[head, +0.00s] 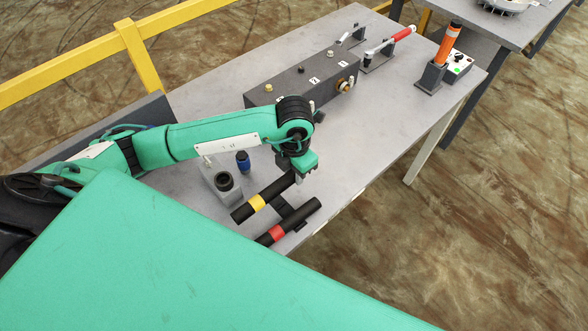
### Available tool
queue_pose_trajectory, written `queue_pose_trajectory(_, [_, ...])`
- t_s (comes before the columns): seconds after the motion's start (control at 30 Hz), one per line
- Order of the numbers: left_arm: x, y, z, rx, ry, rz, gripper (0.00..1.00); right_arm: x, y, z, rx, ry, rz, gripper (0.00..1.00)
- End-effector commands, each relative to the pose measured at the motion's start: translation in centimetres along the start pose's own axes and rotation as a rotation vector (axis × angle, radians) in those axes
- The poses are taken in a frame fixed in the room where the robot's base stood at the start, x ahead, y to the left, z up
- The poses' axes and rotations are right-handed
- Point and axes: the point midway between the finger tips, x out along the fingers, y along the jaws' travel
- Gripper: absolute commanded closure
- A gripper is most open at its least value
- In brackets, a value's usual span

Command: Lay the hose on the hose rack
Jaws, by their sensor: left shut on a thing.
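My left gripper (299,177) is over the front part of the grey table (375,140), shut on the upper right end of a black hose with a yellow band (257,202). A second black hose, with a red band (277,232), lies roughly parallel to it, nearer the front edge. A dark piece between the two hoses (288,211) looks like the hose rack, mostly hidden. I cannot tell whether the yellow-banded hose touches it. My own green body hides the lower left of the red-banded hose. My right gripper is not in view.
A grey holder with a round black opening (222,184) and a blue cylinder (243,162) stand left of the hoses. A long dark box (300,83) lies behind my arm. A red-handled lever (390,42) and an orange cylinder in a stand (447,43) are farther back. The table's right middle is clear.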

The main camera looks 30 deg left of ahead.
Motion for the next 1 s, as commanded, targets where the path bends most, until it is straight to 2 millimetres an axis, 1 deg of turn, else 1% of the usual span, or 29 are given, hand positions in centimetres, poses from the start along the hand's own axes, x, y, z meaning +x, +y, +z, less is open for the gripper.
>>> queue_pose_trajectory(0.03, [0.8,0.0,0.0,0.000,0.000,0.000,1.00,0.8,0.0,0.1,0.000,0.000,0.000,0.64])
queue_pose_trajectory(0.5, [4.4,0.0,0.0,0.000,0.000,0.000,1.00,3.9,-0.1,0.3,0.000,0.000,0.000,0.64])
queue_pose_trajectory(0.63, [4.8,0.0,0.0,0.000,0.000,0.000,1.00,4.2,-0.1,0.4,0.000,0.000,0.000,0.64])
queue_pose_trajectory(0.93, [4.8,0.0,0.0,0.000,0.000,0.000,1.00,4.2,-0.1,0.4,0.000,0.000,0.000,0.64])
queue_pose_trajectory(0.97, [4.8,0.0,0.0,0.000,0.000,0.000,0.71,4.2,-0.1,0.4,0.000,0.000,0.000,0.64])
queue_pose_trajectory(1.0, [4.8,0.0,0.0,0.000,0.000,0.000,0.63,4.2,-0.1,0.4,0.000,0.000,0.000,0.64])
